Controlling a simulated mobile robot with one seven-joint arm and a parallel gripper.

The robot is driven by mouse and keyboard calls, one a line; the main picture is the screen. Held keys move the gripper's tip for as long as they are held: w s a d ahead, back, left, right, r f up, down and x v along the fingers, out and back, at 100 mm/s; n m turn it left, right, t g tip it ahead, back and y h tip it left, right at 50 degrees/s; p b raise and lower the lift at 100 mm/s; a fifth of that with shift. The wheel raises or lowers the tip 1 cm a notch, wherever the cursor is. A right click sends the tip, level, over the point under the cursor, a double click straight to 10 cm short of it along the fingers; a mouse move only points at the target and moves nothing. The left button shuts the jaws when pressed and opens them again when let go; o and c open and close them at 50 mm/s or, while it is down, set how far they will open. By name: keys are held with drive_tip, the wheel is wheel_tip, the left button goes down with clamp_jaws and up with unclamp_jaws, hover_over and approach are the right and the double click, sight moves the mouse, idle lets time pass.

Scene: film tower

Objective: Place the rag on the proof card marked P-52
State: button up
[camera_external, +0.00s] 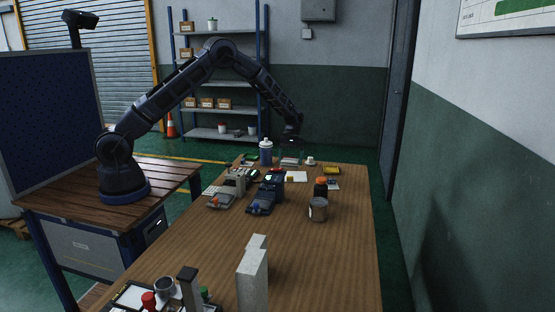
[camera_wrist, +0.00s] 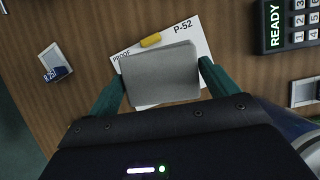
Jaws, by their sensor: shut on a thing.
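The rag (camera_wrist: 160,80) is a flat grey piece with rounded corners in the wrist view. My gripper (camera_wrist: 163,71) is shut on it, with one green finger at each side. The white proof card marked P-52 (camera_wrist: 202,44) lies on the table beneath the rag, which covers its middle and lower part. Its top strip and right edge show. I cannot tell whether the rag touches the card. In the external view my gripper (camera_external: 291,141) is over the far end of the table, and the rag is too small to make out there.
A small yellow piece (camera_wrist: 151,40) is at the card's top edge. A keypad device reading READY (camera_wrist: 290,22) is at the upper right, and a small tag with a blue part (camera_wrist: 54,62) at the left. A blue bottle (camera_external: 265,153) stands near my gripper. The table's front middle (camera_external: 310,250) has free room.

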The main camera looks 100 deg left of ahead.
sight(290, 168)
drive_tip(key=shift+f, duration=2.65)
drive_tip(key=shift+f, duration=0.1)
drive_tip(key=o, duration=0.8)
drive_tip(key=v, duration=1.2)
